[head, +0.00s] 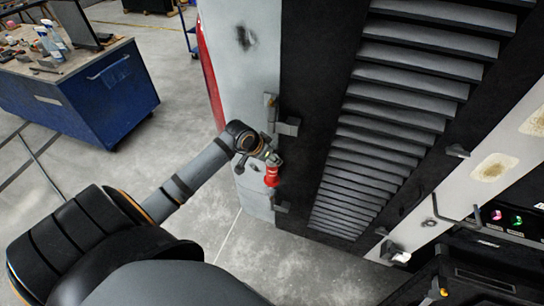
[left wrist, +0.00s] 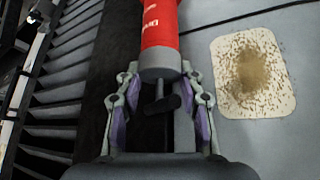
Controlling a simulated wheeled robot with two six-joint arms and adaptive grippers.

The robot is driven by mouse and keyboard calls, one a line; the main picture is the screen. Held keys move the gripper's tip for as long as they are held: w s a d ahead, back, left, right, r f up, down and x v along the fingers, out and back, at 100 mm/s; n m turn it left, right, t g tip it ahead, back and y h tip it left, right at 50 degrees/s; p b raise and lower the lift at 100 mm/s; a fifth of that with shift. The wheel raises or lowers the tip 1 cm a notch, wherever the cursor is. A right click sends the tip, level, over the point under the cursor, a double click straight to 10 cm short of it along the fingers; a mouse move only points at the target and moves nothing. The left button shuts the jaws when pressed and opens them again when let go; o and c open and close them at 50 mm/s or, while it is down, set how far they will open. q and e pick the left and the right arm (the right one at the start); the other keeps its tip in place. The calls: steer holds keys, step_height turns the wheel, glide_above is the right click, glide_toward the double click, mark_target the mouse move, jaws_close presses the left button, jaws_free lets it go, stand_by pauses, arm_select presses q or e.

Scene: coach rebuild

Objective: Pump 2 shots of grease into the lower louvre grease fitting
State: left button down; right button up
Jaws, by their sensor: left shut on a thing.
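My left gripper (head: 270,158) is at the left edge of the louvre panel (head: 390,110). It is shut on a red grease gun (head: 272,176). In the left wrist view the gun's red barrel (left wrist: 160,22) and grey end cap show beyond the fingers (left wrist: 160,105), with a dark handle-like part between them. The slats also show at the left of that view. I cannot make out the lower louvre grease fitting or whether the gun touches anything. My right gripper is not in view.
Grey brackets (head: 287,127) stick out along the panel's left edge. A blue workbench (head: 90,95) with bottles stands at the far left. A brown-speckled pale patch (left wrist: 253,72) marks the body side. Open concrete floor (head: 300,270) lies below the panel.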

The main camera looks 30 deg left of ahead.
arm_select(q)
steer(key=shift+s+d+p, duration=0.15)
steer(key=shift+s+d, duration=0.05)
steer(key=shift+s, duration=0.85)
steer(key=shift+s+d+p, duration=0.15)
steer(key=shift+s+d, duration=0.05)
steer(key=shift+s, duration=0.8)
steer(key=s, duration=0.2)
steer(key=s+d, duration=0.1)
steer(key=shift+s+r, duration=0.1)
steer(key=shift+s, duration=0.25)
steer(key=shift+w, duration=0.1)
